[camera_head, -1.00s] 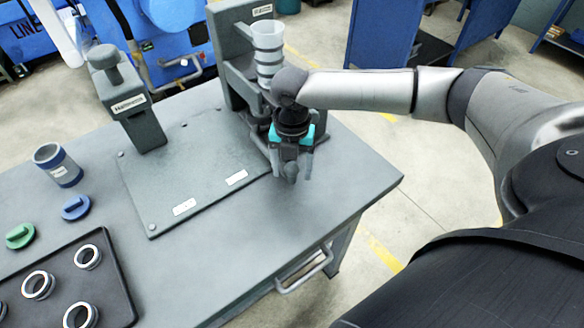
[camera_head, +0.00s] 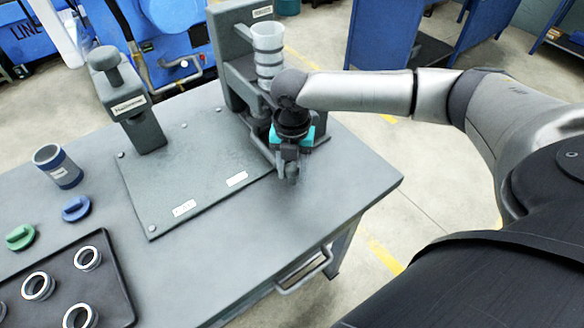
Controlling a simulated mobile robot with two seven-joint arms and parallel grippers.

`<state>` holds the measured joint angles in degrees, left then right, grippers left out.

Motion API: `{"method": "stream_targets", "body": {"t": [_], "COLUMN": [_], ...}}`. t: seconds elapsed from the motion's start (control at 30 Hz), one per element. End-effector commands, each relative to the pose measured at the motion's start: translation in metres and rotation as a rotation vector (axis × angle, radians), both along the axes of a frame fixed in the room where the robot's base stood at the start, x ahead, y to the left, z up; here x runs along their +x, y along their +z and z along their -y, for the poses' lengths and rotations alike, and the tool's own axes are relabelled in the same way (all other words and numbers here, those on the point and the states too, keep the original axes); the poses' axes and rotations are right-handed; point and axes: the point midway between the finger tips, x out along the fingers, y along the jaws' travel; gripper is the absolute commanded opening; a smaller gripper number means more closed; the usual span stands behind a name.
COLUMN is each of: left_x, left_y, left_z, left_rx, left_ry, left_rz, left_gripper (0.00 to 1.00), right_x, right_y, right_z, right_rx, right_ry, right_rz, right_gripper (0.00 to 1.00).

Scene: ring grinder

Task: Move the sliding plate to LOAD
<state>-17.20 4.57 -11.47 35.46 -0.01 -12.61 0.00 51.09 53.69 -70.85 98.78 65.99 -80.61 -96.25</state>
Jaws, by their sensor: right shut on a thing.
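My right gripper (camera_head: 288,170) points down at the right end of the grey base plate (camera_head: 185,165), at the foot of the grinder stand (camera_head: 238,60). Its fingers are together, shut on the sliding plate's near part, which the gripper itself mostly hides. Little of the sliding plate can be told apart from the dark stand. Two white labels lie along the base plate's front edge, a left one (camera_head: 184,208) and a right one (camera_head: 237,178); their print is too small to read. My left gripper is out of view.
A clear ringed cup (camera_head: 268,52) sits on the stand beside my wrist. A grey post (camera_head: 130,105) stands at the base plate's back left. A cup (camera_head: 58,168), blue and green knobs and a dark tray (camera_head: 62,262) of rings are at left. The base plate's middle is clear.

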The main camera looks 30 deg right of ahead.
Motion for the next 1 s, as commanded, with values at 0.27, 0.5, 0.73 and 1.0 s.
{"method": "stream_targets", "body": {"t": [0.27,0.5,0.73,1.0], "left_x": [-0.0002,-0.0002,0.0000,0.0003], "left_y": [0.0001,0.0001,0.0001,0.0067], "left_z": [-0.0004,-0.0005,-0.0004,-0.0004], "left_rx": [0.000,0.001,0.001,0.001], "left_ry": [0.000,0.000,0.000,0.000], "left_rz": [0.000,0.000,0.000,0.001], "left_gripper": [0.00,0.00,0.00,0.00], "right_x": [0.0003,0.0004,0.0004,-0.0003], "right_y": [0.0004,0.0005,0.0005,0.0022], "right_z": [0.0001,0.0002,0.0001,-0.0081], "right_rx": [0.000,0.000,0.000,0.002], "right_ry": [0.000,-0.001,-0.001,0.002], "right_rz": [0.001,0.001,0.001,0.001], "right_gripper": [0.00,0.00,0.00,0.00]}}
